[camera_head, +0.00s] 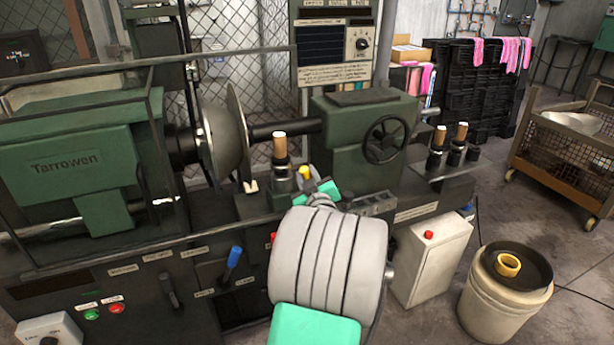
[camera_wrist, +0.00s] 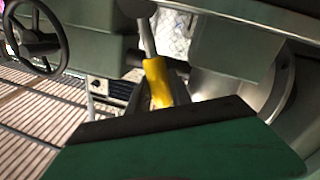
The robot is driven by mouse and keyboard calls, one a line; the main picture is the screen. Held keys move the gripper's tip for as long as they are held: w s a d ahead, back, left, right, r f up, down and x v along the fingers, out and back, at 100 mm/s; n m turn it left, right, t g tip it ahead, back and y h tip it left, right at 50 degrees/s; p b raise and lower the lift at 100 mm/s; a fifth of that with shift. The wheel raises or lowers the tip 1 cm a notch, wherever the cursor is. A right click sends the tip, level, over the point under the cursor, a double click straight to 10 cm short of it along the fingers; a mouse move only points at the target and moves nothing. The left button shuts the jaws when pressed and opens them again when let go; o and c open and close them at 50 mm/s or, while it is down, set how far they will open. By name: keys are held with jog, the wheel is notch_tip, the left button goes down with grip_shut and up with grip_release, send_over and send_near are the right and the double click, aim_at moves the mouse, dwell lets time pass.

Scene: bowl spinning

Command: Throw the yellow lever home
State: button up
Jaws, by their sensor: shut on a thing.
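The yellow lever shows its yellow grip (camera_head: 304,173) in the head view, in front of the tool post on the lathe. In the wrist view the yellow grip (camera_wrist: 158,84) is at the centre, with a bare metal rod running up from it. My gripper (camera_head: 312,182), with teal parts, is at the yellow grip and shut on it. My grey wrist and arm hide the lever's lower part and the lathe front below it in the head view. The fingertips' exact contact is hard to make out.
The spinning lathe carries a metal bowl (camera_head: 222,140) left of the lever. A tailstock handwheel (camera_head: 388,139) is to the right. A blue-handled lever (camera_head: 233,258) is on the front panel. A white box with a red button (camera_head: 430,250) and a bucket (camera_head: 505,295) stand at right.

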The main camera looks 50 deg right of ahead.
grip_shut()
dwell(0.8)
